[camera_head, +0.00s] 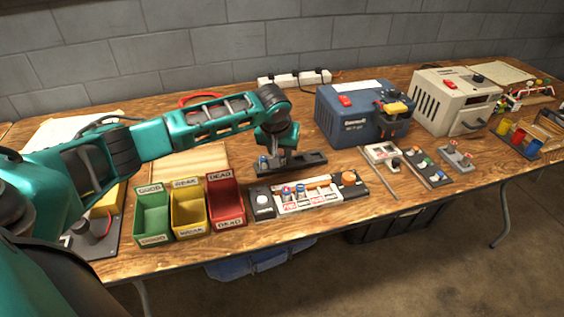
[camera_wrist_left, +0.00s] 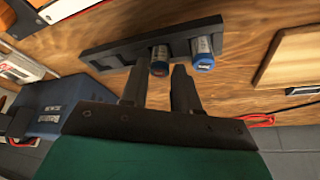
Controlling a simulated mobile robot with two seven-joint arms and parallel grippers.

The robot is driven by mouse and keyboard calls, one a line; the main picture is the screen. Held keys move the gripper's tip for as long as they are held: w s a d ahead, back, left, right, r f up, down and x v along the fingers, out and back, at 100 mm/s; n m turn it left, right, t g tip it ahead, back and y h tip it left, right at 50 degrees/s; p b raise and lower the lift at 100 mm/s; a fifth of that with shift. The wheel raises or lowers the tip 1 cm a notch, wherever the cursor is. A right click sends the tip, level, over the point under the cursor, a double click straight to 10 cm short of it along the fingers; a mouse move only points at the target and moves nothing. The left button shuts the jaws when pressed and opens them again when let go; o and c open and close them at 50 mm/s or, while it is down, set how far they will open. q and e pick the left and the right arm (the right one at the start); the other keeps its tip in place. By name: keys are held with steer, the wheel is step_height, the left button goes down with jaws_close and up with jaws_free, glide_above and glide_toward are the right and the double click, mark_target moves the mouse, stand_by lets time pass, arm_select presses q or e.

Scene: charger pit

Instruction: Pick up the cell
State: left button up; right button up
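A dark cell holder (camera_head: 308,160) lies on the bench below my left gripper (camera_head: 272,158). One cell (camera_wrist_left: 160,58) shows a reddish end and lies in line with the gap between the fingers. The other cell (camera_wrist_left: 203,54) has a blue end and lies just right of the right finger. My left gripper (camera_wrist_left: 158,82) is open, its fingers apart with nothing clasped. Whether the fingers flank the nearer cell, I cannot tell. My right gripper is not in view.
Green (camera_head: 152,220), yellow (camera_head: 188,213) and red (camera_head: 226,199) bins stand in front-left. A tester panel (camera_head: 308,197) sits in front of the holder. A blue charger box (camera_head: 352,118) stands behind right. A wooden board (camera_head: 190,160) lies to the left.

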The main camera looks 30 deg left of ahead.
arm_select(q)
steer(key=shift+x, duration=1)
jaws_close()
